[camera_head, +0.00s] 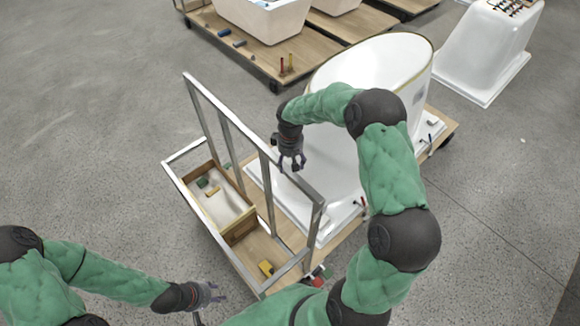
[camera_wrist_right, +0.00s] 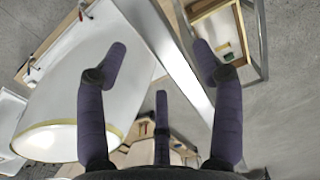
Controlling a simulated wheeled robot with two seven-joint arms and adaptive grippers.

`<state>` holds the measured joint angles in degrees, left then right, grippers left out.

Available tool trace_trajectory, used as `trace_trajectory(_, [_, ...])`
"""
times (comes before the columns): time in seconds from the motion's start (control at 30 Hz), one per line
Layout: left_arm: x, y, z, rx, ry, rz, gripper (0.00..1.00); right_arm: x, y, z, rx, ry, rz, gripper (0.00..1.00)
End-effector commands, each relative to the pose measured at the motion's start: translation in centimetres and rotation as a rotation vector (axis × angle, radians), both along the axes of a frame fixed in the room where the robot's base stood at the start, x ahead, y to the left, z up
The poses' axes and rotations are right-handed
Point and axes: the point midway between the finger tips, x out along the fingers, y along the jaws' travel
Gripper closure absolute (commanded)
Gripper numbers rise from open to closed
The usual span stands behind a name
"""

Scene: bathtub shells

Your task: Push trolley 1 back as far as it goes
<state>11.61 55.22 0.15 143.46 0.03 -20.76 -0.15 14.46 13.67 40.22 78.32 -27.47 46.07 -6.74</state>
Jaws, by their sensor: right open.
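The trolley, which I take for trolley 1, has a wooden deck (camera_head: 262,243) and a grey metal push frame (camera_head: 228,118). It carries a white bathtub shell (camera_head: 335,150). No number is readable. My right gripper (camera_head: 291,163) is open and empty beside the frame's top rail, on the tub side in the head view. In the wrist view the rail (camera_wrist_right: 180,65) runs between the spread fingers of the right gripper (camera_wrist_right: 160,62); I cannot tell whether they touch it. My left gripper (camera_head: 208,294) is low at the front, left of the trolley's near end; its opening is unclear.
Behind stands another wooden trolley (camera_head: 255,52) with white tubs. A separate white shell (camera_head: 480,60) stands at the back right. Grey floor is clear to the left.

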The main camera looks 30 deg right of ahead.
Motion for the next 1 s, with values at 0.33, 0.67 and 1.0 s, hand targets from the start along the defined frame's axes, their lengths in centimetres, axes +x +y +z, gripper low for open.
trace_trajectory(0.33, [0.0, 0.0, 0.8, 0.000, -0.001, 0.000, 0.60, 0.0, 0.0, -3.9, 0.001, 0.000, -0.001, 0.33])
trace_trajectory(0.67, [0.0, 0.0, 0.8, 0.000, -0.001, 0.000, 0.60, 0.0, 0.0, -4.3, 0.000, -0.001, 0.000, 0.33])
trace_trajectory(1.0, [0.0, 0.0, 0.8, 0.000, -0.001, 0.000, 0.60, 0.0, 0.0, -4.3, 0.000, -0.001, 0.000, 1.00])
